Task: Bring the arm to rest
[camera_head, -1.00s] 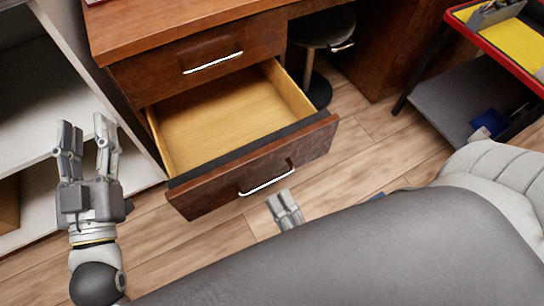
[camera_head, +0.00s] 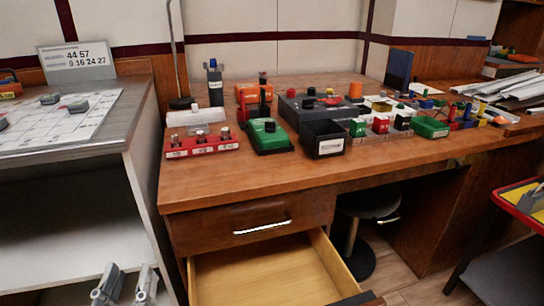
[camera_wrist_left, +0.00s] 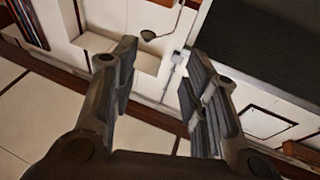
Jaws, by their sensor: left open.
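My left gripper (camera_head: 124,287) shows at the bottom left of the head view, in front of the grey shelf unit and left of the open drawer. Its two fingers stand apart with nothing between them. The left wrist view also shows the two open fingers (camera_wrist_left: 158,90), empty, with wall panels and a dark surface beyond them. My right gripper is not in the head view now.
The lower drawer (camera_head: 260,270) of the wooden desk (camera_head: 240,180) stands open and looks empty. The desk top holds a red block row (camera_head: 200,145), a green device (camera_head: 268,137) and a black bin (camera_head: 322,138). A stool (camera_head: 368,205) stands beneath.

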